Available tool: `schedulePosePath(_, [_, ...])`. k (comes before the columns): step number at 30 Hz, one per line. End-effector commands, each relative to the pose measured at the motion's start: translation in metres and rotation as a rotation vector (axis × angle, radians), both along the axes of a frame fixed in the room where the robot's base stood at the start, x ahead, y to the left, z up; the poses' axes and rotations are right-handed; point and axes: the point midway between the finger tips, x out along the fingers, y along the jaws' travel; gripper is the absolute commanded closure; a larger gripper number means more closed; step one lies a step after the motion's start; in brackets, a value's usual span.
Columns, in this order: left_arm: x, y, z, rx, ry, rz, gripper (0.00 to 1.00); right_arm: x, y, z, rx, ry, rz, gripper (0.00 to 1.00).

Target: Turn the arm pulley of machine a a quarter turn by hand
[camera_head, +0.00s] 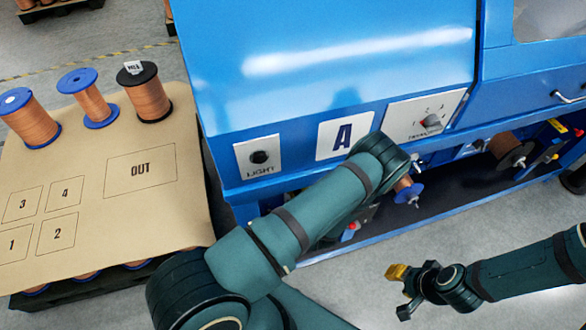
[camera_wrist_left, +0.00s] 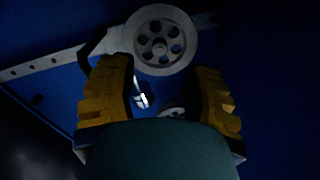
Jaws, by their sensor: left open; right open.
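Machine a (camera_head: 330,70) is a blue cabinet with an A plate on its front. In the left wrist view a pale grey wheel with round holes, which looks like the arm pulley (camera_wrist_left: 160,40), sits on a grey bar (camera_wrist_left: 50,62) against a blue wall. My left gripper (camera_wrist_left: 161,72) is open, its yellow-padded fingers on either side below the wheel; I cannot tell whether they touch it. In the head view the left arm reaches into the machine's lower opening, and the gripper is hidden. My right gripper (camera_head: 398,291) is open and empty over the floor.
A spool with a blue flange (camera_head: 409,194) sits in the opening beside my left arm. A second spool (camera_head: 504,148) is farther right. A board marked OUT (camera_head: 90,215) holds several copper spools at left. Clear floor (camera_head: 350,285) lies in front of the machine.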

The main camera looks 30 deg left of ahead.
Motion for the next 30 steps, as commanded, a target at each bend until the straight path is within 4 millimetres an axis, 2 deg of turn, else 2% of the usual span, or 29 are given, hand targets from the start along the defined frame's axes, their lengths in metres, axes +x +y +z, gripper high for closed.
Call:
schedulePosePath(3, [0.014, 0.017, -0.001, 0.000, -0.003, 0.004, 0.51, 0.001, 0.000, -0.005, 0.000, -0.002, -0.001, 0.61])
schedulePosePath(9, [0.030, 0.036, -0.001, -0.001, -0.001, 0.002, 0.51, 0.002, 0.000, -0.008, -0.001, -0.004, 0.000, 0.61])
schedulePosePath(22, [0.036, 0.042, 0.000, 0.000, 0.000, 0.001, 0.51, 0.002, 0.000, -0.009, -0.001, -0.005, -0.001, 0.61])
schedulePosePath(23, [0.036, 0.042, 0.000, 0.000, 0.000, 0.001, 0.56, 0.002, 0.000, -0.009, -0.001, -0.005, -0.001, 0.61])
schedulePosePath(24, [0.036, 0.042, 0.000, 0.000, 0.000, 0.001, 0.70, 0.002, 0.000, -0.009, -0.001, -0.005, -0.001, 0.61])
schedulePosePath(27, [0.036, 0.042, 0.000, 0.000, 0.000, 0.001, 1.00, 0.002, 0.000, -0.009, -0.001, -0.004, 0.000, 0.61])
schedulePosePath(30, [0.036, 0.042, 0.000, 0.000, 0.000, 0.001, 1.00, 0.002, 0.000, -0.009, -0.001, -0.004, 0.000, 0.61])
